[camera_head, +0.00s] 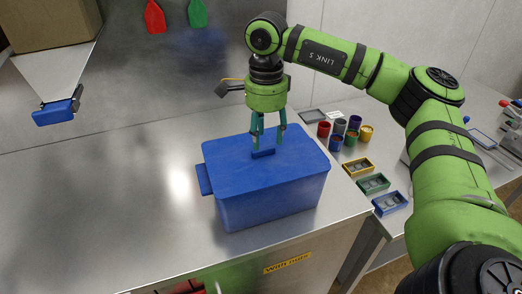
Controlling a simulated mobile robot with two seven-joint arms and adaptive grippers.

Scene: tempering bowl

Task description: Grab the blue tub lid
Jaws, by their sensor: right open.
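A blue tub (268,205) stands on the steel counter with its blue lid (297,150) on top. The lid has a small raised blue handle (263,154) near its middle. My right gripper (267,148) points down over the lid, with its teal fingers open around or just beside the handle. Whether the fingers touch the handle is hard to tell. My left gripper is not in view.
Several small coloured cups (336,143) stand right of the tub. Yellow, green and blue trays (373,184) lie in front of them. A hopper with a blue gate (53,113) hangs at upper left. The counter (110,200) left of the tub is clear.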

